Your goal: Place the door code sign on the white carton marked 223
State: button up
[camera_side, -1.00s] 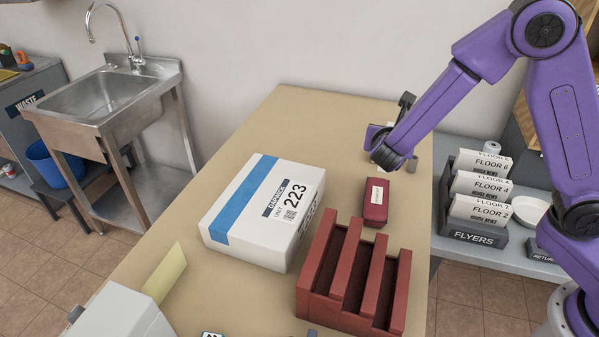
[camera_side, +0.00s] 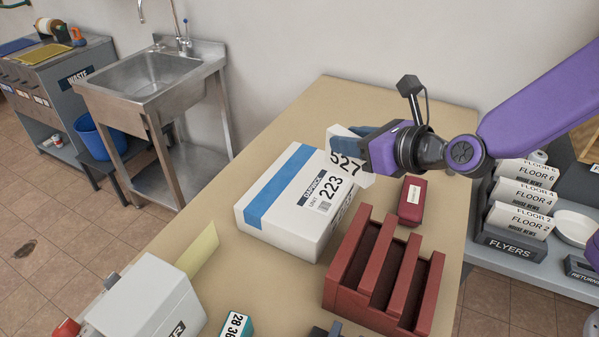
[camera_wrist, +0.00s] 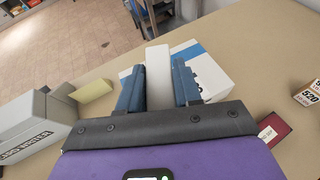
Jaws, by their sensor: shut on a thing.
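The white carton marked 223 (camera_side: 280,215), with a blue stripe, lies flat on the tan table. It also shows in the wrist view (camera_wrist: 210,78), partly behind the right finger. My gripper (camera_side: 366,148) is shut on a white sign with large dark digits (camera_side: 343,146); the digits are partly covered and cut off by the gripper. The sign is upright, above the carton's far right part; whether it touches cannot be told. In the wrist view the sign (camera_wrist: 158,78) is a white slab between the two blue fingers of my gripper (camera_wrist: 157,88).
A dark red case (camera_side: 412,201) and a red slotted rack (camera_side: 345,290) are right of the carton. A yellow note (camera_side: 198,250), a grey-white machine (camera_side: 150,300) and a teal-white box (camera_side: 237,325) are in front. A box marked 520 (camera_wrist: 310,93) is at the wrist view's right.

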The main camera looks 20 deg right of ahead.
jog(key=shift+w+a+f, duration=1.1)
jog(key=shift+w+f, duration=0.6)
jog(key=shift+f, duration=0.35)
jog(key=shift+w+a+f, duration=1.1)
jog(key=shift+w+f, duration=0.55)
jog(key=shift+f, duration=0.35)
jog(key=shift+w+a+f, duration=1.1)
jog(key=shift+w+f, duration=0.6)
jog(key=shift+f, duration=0.35)
jog(key=shift+f, duration=0.15)
jog(key=o, duration=1.1)
jog(key=shift+c, duration=0.2)
jog(key=shift+s+r, duration=0.1)
jog(key=shift+r, duration=0.15)
jog(key=v, duration=1.1)
jog(key=shift+s+d, duration=0.2)
jog(key=shift+s, duration=0.15)
